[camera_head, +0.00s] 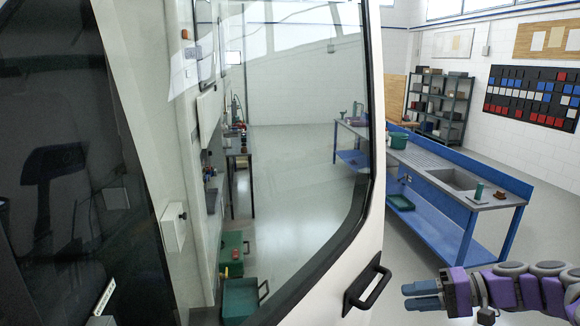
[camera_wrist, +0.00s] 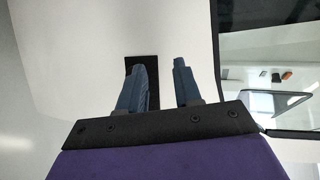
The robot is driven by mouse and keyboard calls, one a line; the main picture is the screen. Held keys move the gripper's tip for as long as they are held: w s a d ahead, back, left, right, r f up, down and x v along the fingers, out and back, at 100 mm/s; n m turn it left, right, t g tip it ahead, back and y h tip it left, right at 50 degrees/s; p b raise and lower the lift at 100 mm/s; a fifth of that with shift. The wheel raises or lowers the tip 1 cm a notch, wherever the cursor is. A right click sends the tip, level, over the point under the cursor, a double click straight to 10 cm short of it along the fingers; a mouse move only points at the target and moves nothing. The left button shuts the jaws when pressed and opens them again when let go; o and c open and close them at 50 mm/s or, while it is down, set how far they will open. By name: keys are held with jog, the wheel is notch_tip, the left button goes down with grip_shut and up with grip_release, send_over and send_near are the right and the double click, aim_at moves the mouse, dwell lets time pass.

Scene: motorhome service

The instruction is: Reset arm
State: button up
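My gripper (camera_head: 404,296) shows at the lower right of the head view, on my purple and grey arm, with its blue-grey fingers pointing left toward the door's black handle (camera_head: 367,287). A clear gap shows between handle and fingertips in that view. In the wrist view the two fingers (camera_wrist: 162,66) stand apart with nothing between them, so the gripper is open. The white door (camera_wrist: 85,45) fills most of the wrist view. A black shape, likely the handle (camera_wrist: 142,62), shows partly hidden behind the left finger.
The white-framed door with a large window (camera_head: 300,150) stands open close in front of me. A blue workbench with a sink (camera_head: 455,180) stands to the right, with a shelf (camera_head: 440,100) behind it. Grey floor is clear between door and workbench.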

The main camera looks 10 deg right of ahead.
jog(key=s+a+r+n+g+h, duration=0.15)
jog(key=s+a+g, duration=0.25)
jog(key=a, duration=0.8)
jog(key=s+a+r+n+g+h, duration=0.1)
jog(key=s+a+n+g+h, duration=0.3)
jog(key=a, duration=0.7)
jog(key=s+f+h, duration=0.3)
jog(key=s+f, duration=0.1)
jog(key=s, duration=0.5)
jog(key=s+f+h, duration=0.4)
jog(key=s, duration=0.6)
jog(key=shift+d, duration=0.3)
